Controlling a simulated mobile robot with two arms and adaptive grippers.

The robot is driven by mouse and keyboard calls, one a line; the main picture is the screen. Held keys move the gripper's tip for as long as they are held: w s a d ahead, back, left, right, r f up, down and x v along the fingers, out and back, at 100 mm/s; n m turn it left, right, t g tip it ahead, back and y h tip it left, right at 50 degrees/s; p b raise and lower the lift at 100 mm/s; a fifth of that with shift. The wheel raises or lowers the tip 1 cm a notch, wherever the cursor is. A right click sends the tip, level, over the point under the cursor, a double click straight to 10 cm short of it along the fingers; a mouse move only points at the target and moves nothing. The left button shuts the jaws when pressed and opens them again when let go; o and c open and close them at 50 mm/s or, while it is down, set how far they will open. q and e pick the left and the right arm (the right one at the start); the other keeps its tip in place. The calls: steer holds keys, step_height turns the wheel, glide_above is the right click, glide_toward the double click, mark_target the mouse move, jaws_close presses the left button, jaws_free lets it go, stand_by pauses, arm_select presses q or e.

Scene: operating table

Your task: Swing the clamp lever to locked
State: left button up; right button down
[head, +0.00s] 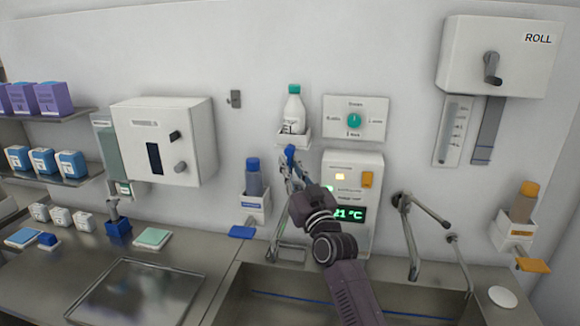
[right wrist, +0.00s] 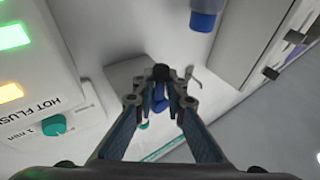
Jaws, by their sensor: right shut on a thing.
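My right gripper (head: 287,166) reaches up from the sink to just below a small white holder on the wall. It is shut on a small blue lever (head: 290,151), which also shows between the fingers in the right wrist view (right wrist: 160,93). The fingers hide part of it, and I cannot read its locked or unlocked position. A white bottle (head: 293,112) with a green cap stands upright in the holder (head: 297,139), above the gripper. My left gripper is not in view.
A panel with a green knob (head: 352,119) and a white control box (head: 369,165) with a green display are right of the gripper. A blue-capped bottle (head: 254,180) stands in a holder to the left.

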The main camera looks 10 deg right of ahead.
steer(key=shift+a+f, duration=0.1)
steer(key=c, duration=1.9)
jaws_free()
steer(key=shift+a, duration=0.15)
steer(key=shift+c, duration=0.2)
steer(key=shift+s, duration=0.15)
steer(key=v, duration=1.1)
steer(key=shift+s, duration=0.35)
